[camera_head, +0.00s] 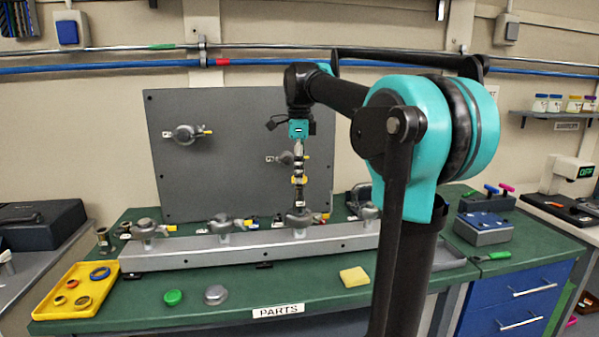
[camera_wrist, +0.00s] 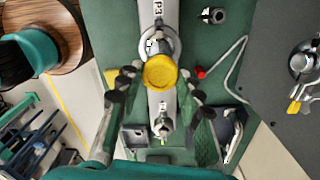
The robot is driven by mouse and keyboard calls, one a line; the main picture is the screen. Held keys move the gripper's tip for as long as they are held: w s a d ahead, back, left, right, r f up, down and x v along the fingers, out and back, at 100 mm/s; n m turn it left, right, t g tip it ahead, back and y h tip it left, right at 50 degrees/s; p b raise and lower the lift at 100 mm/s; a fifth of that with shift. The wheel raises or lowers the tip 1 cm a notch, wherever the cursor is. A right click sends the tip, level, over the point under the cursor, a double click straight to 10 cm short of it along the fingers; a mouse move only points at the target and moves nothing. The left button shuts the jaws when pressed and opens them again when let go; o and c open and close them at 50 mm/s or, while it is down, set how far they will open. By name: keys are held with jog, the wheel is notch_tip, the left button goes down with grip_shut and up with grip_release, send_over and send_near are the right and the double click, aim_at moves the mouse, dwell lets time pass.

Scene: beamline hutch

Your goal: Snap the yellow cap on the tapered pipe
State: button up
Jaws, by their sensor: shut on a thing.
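My gripper (camera_head: 298,178) points straight down over the rail at the middle of the bench, shut on the yellow cap (camera_wrist: 160,72). In the wrist view the cap is seen from above between the two fingertips. In the head view it shows only as small yellow spots at the fingertips. A grey metal fitting (camera_head: 299,219) on the rail is directly below, with a visible gap under the fingers. In the wrist view this fitting (camera_wrist: 157,38) is partly hidden by the cap, beside a P3 label. I cannot tell which fitting is the tapered pipe.
The grey rail (camera_head: 250,254) carries several clamped fittings. A dark panel (camera_head: 230,125) with two fittings stands behind. A yellow tray (camera_head: 55,305) with rings is at left. A green cap (camera_head: 173,297), a grey disc (camera_head: 216,294) and a yellow sponge (camera_head: 354,277) lie in front.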

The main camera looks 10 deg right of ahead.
jog(key=shift+f, duration=0.55)
dwell(0.4)
jog(key=o, duration=0.8)
jog(key=shift+o, duration=0.2)
